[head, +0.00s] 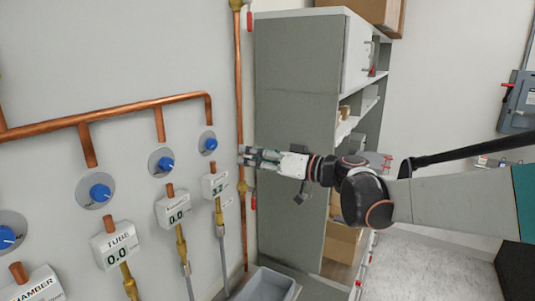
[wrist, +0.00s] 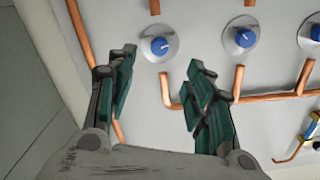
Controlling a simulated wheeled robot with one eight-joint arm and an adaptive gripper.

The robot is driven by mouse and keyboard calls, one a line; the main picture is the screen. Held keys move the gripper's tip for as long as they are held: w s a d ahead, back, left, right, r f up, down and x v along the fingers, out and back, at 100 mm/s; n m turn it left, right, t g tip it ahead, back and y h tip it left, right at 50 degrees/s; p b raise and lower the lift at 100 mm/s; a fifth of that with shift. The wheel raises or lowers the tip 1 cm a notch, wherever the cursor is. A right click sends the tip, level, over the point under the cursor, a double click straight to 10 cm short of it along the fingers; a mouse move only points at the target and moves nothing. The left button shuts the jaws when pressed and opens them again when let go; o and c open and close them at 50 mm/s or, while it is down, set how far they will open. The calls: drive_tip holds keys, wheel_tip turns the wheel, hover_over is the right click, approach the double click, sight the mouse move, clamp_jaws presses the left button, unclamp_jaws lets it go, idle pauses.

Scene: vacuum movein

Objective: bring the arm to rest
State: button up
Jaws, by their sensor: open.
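My gripper (head: 246,156) is at the end of my arm, which reaches in from the right in the head view. It points left toward the wall with the pipes, close to the vertical copper pipe. In the wrist view my gripper (wrist: 158,78) has its two green-padded fingers spread apart, with nothing between them. A blue knob on a round grey plate (wrist: 160,46) shows beyond the gap between the fingers. Whether the fingertips touch the vertical pipe cannot be told.
Blue knobs (head: 100,193) and white readout boxes (head: 118,246) line the wall under a copper pipe (head: 120,110). A grey shelf cabinet (head: 295,95) stands behind my arm. A grey bin (head: 268,284) is below. A dark wall box (head: 518,105) hangs at the right.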

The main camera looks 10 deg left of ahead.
drive_tip(key=s+d+f+m+h+b, duration=0.9)
drive_tip(key=s+d+f+h+b, duration=0.5)
drive_tip(key=s+d+f, duration=1.6)
wheel_tip(320, 180, down, 3)
drive_tip(key=shift+d+f+h, duration=0.1)
drive_tip(key=shift+d+h, duration=1.1)
drive_tip(key=shift+a, duration=0.1)
